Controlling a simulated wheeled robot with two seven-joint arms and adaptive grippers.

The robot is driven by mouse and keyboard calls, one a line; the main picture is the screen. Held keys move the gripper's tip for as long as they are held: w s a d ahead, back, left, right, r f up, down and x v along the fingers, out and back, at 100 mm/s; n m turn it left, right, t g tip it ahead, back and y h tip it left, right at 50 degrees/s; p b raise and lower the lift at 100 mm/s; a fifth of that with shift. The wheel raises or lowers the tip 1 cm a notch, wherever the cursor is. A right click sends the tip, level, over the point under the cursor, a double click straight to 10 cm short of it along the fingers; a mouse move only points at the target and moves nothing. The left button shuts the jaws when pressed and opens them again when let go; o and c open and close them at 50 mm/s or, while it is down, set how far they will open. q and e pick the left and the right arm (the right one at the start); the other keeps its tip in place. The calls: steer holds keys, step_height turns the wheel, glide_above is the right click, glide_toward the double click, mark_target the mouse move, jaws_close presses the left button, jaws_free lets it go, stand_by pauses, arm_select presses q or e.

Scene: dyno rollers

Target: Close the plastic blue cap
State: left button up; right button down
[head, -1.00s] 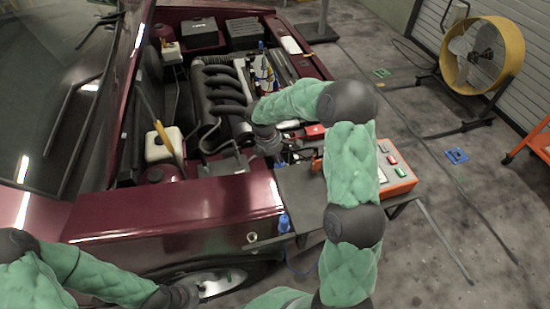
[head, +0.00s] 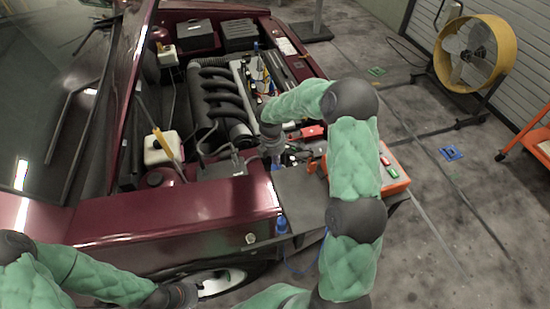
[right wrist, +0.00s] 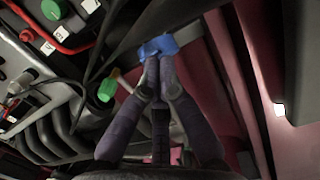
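A blue cap (right wrist: 160,44) shows in the right wrist view at the tips of my right gripper (right wrist: 156,60). The two fingers are together there, right against the cap's near edge; I see nothing clearly held between them.
The dark red car's engine bay (head: 215,95) is open, with hoses and a white tank (head: 162,148). Green caps (right wrist: 107,90) lie near the right gripper. A red-orange box (head: 393,170) stands right of the car.

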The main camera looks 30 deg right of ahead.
mark_target(282, 167)
steer(key=shift+s+d+y+p, duration=0.25)
steer(key=shift+d+y+p, duration=0.8)
steer(key=shift+p, duration=0.95)
steer(key=shift+d+t+y+p, duration=0.2)
steer(key=shift+t+y+p, duration=0.1)
steer(key=shift+y, duration=0.15)
steer(key=shift+s+d+f+y, duration=0.15)
steer(key=shift+d+f+y, duration=0.1)
steer(key=shift+y, duration=0.15)
steer(key=shift+d+f+t+y+b, duration=0.3)
steer(key=shift+d+f+y, duration=0.1)
steer(key=shift+d+y, duration=0.1)
steer(key=y+b, duration=0.1)
steer(key=d+f+y+b, duration=0.1)
steer(key=shift+s+b, duration=0.25)
steer(key=shift+b, duration=0.05)
steer(key=shift+s+d+f+y+b, duration=0.15)
steer(key=shift+d+f+b, duration=0.25)
steer(key=shift+b, duration=0.4)
steer(key=shift+d+f+y+b, duration=0.15)
steer(key=shift+d+f+b, duration=0.2)
steer(key=shift+b, duration=0.45)
steer(key=shift+t, duration=0.3)
